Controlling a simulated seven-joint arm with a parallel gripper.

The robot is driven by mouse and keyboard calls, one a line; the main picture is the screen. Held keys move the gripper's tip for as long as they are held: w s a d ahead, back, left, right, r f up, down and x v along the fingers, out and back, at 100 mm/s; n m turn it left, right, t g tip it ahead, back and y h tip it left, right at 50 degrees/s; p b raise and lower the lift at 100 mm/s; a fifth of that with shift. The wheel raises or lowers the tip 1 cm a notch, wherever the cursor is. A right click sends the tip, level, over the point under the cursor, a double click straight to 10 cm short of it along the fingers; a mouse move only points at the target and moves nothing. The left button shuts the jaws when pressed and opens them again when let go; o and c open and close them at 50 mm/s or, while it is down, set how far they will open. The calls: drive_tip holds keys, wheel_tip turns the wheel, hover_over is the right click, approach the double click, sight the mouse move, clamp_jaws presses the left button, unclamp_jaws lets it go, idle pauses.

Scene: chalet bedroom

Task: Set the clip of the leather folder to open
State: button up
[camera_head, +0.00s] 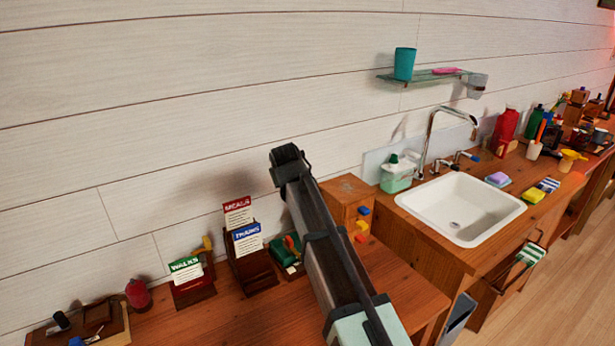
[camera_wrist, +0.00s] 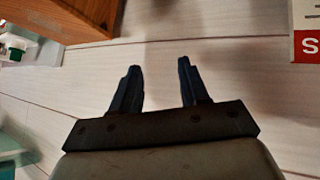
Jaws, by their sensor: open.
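My gripper (camera_head: 286,155) is raised in front of the white plank wall, above the back of the wooden counter. In the wrist view its two dark fingers (camera_wrist: 157,90) stand apart with nothing between them, only wall behind. I cannot make out the leather folder or its clip for certain. A small dark brown flat item (camera_head: 97,314) lies on a board at the lower left of the head view, far from my gripper; it is too small to tell whether it is the folder. My arm hides part of the counter.
Card holders labelled MEALS (camera_head: 237,204) and WALKS (camera_head: 186,266) stand on the counter left of my arm. A small wooden cabinet (camera_head: 345,190) stands right of it, then a white sink (camera_head: 462,207) with a tap. A glass shelf (camera_head: 425,76) hangs above. The wall is close.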

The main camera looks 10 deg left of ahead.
drive_tip(key=w+d+t, duration=0.1)
drive_tip(key=w+d, duration=0.3)
drive_tip(key=shift+d+f, duration=0.15)
drive_tip(key=shift+d, duration=0.15)
idle(0.4)
drive_tip(key=s+a+r+n+y, duration=0.1)
drive_tip(key=s+a+r, duration=0.1)
drive_tip(key=s+a, duration=0.3)
drive_tip(key=s+a+r+n+y, duration=0.1)
drive_tip(key=s+a+r, duration=0.1)
drive_tip(key=s+a, duration=0.3)
drive_tip(key=s+a+r+y, duration=0.1)
drive_tip(key=s+a, duration=0.4)
drive_tip(key=a, duration=0.5)
drive_tip(key=shift+s+a+r+n+g, duration=0.15)
drive_tip(key=shift+s+r+n+g, duration=0.05)
drive_tip(key=shift+r+n+g, duration=0.25)
drive_tip(key=s+a+g, duration=0.2)
drive_tip(key=s+a, duration=0.1)
drive_tip(key=s, duration=0.4)
drive_tip(key=g+h, duration=0.2)
drive_tip(key=g, duration=0.2)
approach(206, 240)
drive_tip(key=shift+m, duration=0.45)
drive_tip(key=x, duration=1)
